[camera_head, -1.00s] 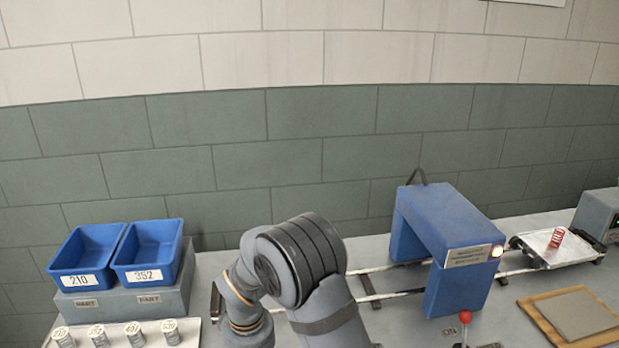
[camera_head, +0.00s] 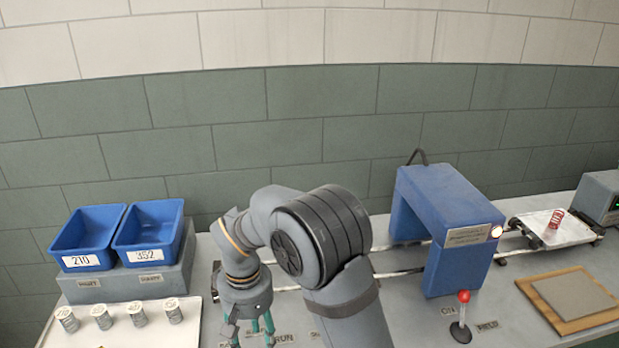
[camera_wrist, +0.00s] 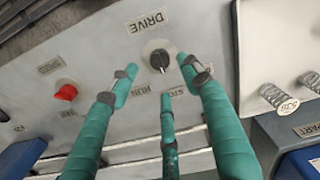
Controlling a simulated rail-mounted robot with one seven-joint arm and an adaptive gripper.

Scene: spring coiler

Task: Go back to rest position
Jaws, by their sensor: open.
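My gripper (camera_head: 250,335) hangs at the bottom of the head view, left of my bent arm. Its teal fingers are spread and empty. In the wrist view my gripper (camera_wrist: 155,75) is open around the line of sight to a dark rotary knob (camera_wrist: 159,57) labelled DRIVE. The knob shows between the fingers; I cannot tell the exact gap, but nothing is held.
Two blue bins (camera_head: 88,240) stand on a grey block at left, with several labelled springs (camera_head: 102,316) in front. A blue arch (camera_head: 450,225) spans rails at right.

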